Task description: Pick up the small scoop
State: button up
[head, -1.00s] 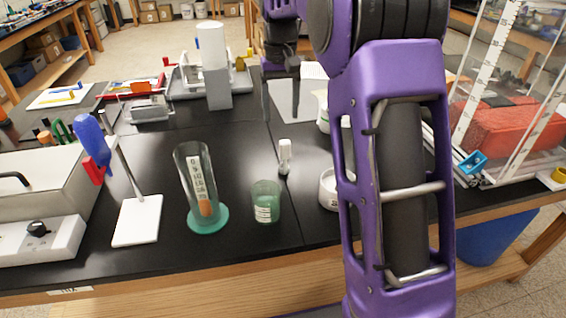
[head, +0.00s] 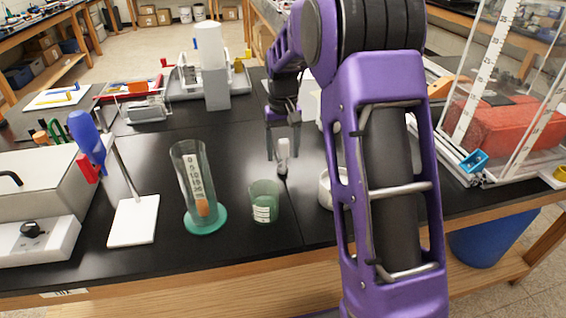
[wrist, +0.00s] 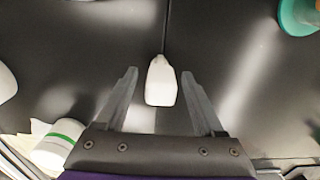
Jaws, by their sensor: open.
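The small scoop (head: 283,158) is a small white piece standing on the black bench top, with a dark end at its foot in the head view. In the wrist view the scoop (wrist: 161,84) is pale and blocky and lies between the two fingers. My gripper (head: 283,154) points down over it, with one finger on each side. In the wrist view my gripper (wrist: 160,74) is open, with a gap between each finger and the scoop. I cannot tell exactly how high the fingertips are above the bench.
A green-tinted beaker (head: 264,203) stands in front of the scoop. A clear cylinder on a green base (head: 205,221) stands to the left. A white dish (head: 325,188) is at the right, partly behind my arm. A white container with a green band (wrist: 57,143) shows in the wrist view.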

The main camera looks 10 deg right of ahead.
grip_shut()
dwell(0.4)
